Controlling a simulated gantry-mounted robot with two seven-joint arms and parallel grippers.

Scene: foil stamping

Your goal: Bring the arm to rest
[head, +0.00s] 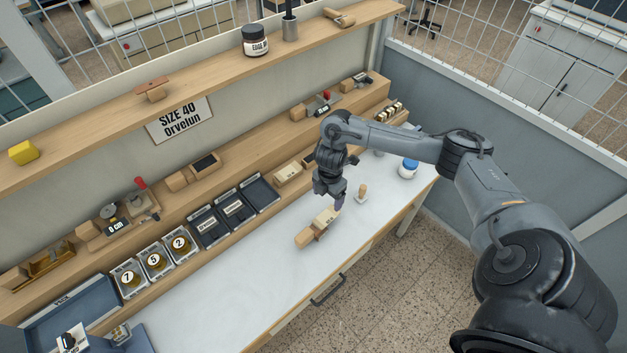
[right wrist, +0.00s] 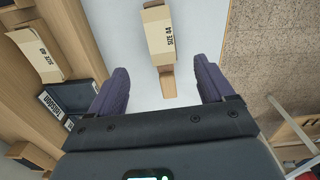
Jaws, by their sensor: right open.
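My right gripper (head: 338,204) hangs fingers-down over the white worktop (head: 258,292), close to a tan box (head: 326,214). In the right wrist view its two dark purple fingers (right wrist: 161,68) are spread wide with nothing held between them. The box marked SIZE 44 (right wrist: 157,32) shows ahead, between the fingertip lines. A wooden block (head: 304,238) sticks out at the box's end, and it also shows in the right wrist view (right wrist: 168,86). I cannot tell the exact gap between fingers and box. My left gripper is not in view.
A wooden peg-like tool (head: 361,193) and a blue-capped jar (head: 408,169) stand to the right on the worktop. The worktop's front left is mostly clear.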

